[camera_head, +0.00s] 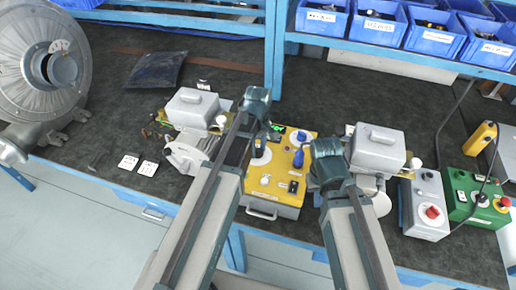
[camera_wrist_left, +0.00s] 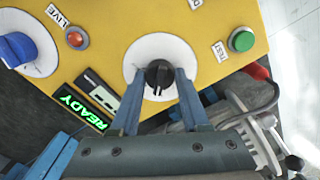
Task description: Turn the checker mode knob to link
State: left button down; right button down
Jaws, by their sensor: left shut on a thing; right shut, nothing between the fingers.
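The yellow checker box (camera_head: 284,188) stands on the bench in the head view. In the left wrist view its black knob (camera_wrist_left: 158,74) sits at the middle of a round white dial (camera_wrist_left: 150,50). My left gripper (camera_wrist_left: 156,85) is shut on the black knob, a blue finger on each side. In the head view the left gripper (camera_head: 262,140) reaches down over the box's left part and hides some of it. The dial's link mark cannot be made out. My right gripper (camera_head: 323,178) is shut and empty at the box's right side; its fingertips are hard to see.
A blue knob (camera_wrist_left: 16,49), red lamp (camera_wrist_left: 76,38), green button (camera_wrist_left: 241,39) and lit READY display (camera_wrist_left: 82,107) surround the dial. A large grey blower (camera_head: 35,75) stands at left. A grey box (camera_head: 425,205) and green box (camera_head: 477,200) stand at right.

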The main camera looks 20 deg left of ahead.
aim_at(258, 149)
pick_arm(q)
jog(key=shift+n, duration=0.9)
jog(key=shift+c, duration=1.9)
grip_release()
notch_tip(258, 149, up, 14)
jog(key=p, duration=1.3)
jog(key=shift+p, duration=0.4)
jog(key=shift+f, duration=0.15)
